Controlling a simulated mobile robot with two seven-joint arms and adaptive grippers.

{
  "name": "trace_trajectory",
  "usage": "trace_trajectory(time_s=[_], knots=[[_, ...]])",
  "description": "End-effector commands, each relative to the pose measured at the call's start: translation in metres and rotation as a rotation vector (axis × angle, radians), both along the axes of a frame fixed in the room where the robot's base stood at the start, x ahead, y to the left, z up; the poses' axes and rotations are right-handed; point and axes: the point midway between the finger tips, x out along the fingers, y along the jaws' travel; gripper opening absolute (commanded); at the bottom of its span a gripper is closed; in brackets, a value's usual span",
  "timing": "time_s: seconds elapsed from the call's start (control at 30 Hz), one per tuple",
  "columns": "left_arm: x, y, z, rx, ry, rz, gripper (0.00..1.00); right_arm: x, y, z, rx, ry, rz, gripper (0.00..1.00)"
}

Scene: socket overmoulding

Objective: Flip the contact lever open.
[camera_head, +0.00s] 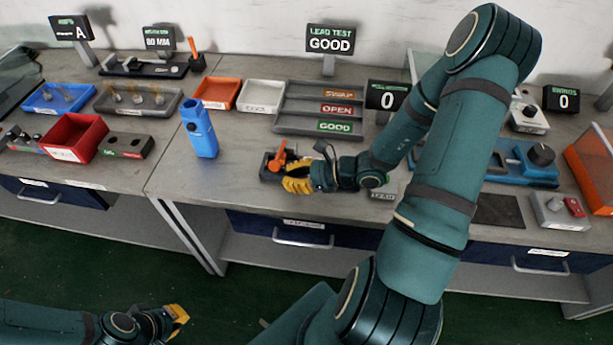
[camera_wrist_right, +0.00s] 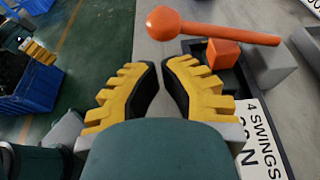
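The contact lever, an orange rod with a ball end (camera_head: 279,156), is on a small dark fixture (camera_head: 267,174) at the front of the bench. In the right wrist view the lever (camera_wrist_right: 225,32) lies nearly level, its ball at the left end, ahead of the fingertips. My right gripper (camera_head: 287,186) is beside the fixture, partly covering it in the head view. Its yellow fingers (camera_wrist_right: 160,68) are almost together at the tips, with nothing between them, apart from the lever. My left gripper (camera_head: 178,315) is low at the bottom left, away from the bench; its finger opening is unclear.
An orange block (camera_wrist_right: 222,54) and a grey block (camera_wrist_right: 270,64) sit in the fixture under the lever. A blue upright holder (camera_head: 199,135) stands to the left. A grey sorting tray (camera_head: 318,88) lies behind. My right arm covers the bench to the right.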

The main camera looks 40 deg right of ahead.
Motion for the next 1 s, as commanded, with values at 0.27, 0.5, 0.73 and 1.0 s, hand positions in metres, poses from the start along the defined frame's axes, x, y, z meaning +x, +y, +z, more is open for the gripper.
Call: trace_trajectory(time_s=[0.27,0.5,0.73,1.0], knots=[[0.001,0.0,-0.006,0.0,-0.003,0.001,0.0,0.018,0.015,-0.008,0.001,-0.001,0.0,0.0],[0.001,0.0,-0.006,0.001,-0.004,0.0,0.0,0.019,0.016,-0.008,0.0,0.0,0.0,0.0],[0.001,0.0,-0.004,0.0,-0.003,0.001,0.0,0.019,0.016,-0.007,0.005,0.004,0.0,0.0],[-0.001,0.0,0.009,0.0,0.003,0.0,0.0,0.019,0.016,0.0,0.039,0.034,0.0,0.0]])
